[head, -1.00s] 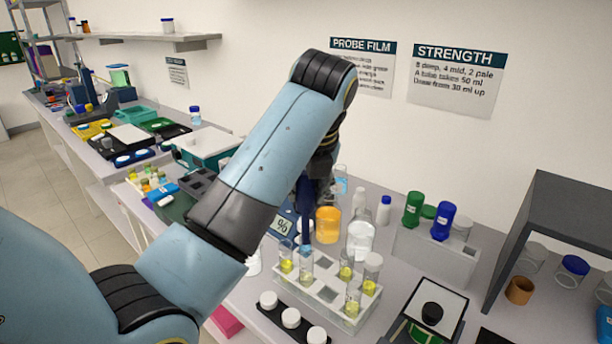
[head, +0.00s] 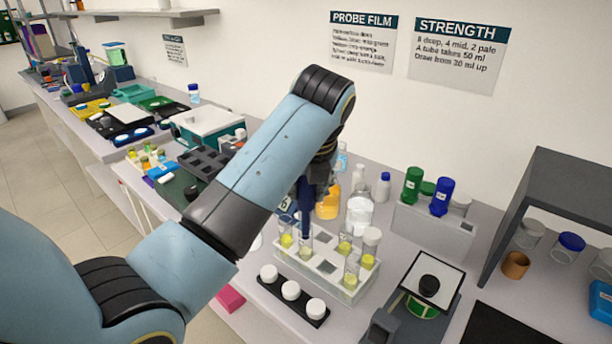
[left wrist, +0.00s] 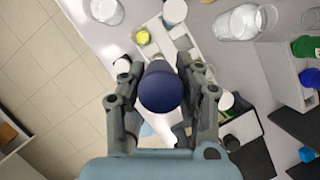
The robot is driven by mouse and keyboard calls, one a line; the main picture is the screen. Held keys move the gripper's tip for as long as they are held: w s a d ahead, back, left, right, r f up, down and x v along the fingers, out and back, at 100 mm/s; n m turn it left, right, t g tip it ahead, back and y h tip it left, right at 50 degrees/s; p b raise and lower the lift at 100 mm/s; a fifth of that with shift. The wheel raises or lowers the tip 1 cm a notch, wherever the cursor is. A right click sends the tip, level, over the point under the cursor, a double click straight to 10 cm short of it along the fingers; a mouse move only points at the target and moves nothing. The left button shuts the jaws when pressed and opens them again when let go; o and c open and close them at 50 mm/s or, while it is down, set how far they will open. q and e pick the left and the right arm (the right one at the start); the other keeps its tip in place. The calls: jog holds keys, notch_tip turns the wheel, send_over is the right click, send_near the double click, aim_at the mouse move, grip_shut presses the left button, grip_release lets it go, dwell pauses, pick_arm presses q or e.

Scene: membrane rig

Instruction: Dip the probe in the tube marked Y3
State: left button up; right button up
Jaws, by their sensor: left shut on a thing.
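My left gripper (head: 310,195) is shut on a dark blue probe (head: 304,215), which points straight down. In the left wrist view the probe's round blue top (left wrist: 162,90) sits between the gripper's fingers (left wrist: 162,75). The probe's lower end is at the mouth of a clear tube (head: 305,246) in the front row of a white rack (head: 325,268); I cannot tell how deep it reaches. Other tubes in the rack hold yellow liquid, such as one (head: 286,240) to its left and one (head: 351,275) at the right front. No tube marks are readable. My right gripper is not in view.
A black strip with white-capped jars (head: 291,290) lies in front of the rack. An orange beaker (head: 328,205) and a clear beaker (head: 360,217) stand behind it. A stand with a white plate (head: 437,278) is to the right, near a grey shelf box (head: 545,200).

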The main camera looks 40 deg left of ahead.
aim_at(307, 209)
pick_arm(q)
notch_tip(307, 209, down, 3)
jog(key=shift+r, duration=0.1)
jog(key=shift+f+b, duration=0.6)
jog(key=shift+f, duration=1.05)
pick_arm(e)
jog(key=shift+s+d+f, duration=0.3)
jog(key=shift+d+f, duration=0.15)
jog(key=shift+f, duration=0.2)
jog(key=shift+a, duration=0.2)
pick_arm(q)
jog(key=shift+r, duration=0.1)
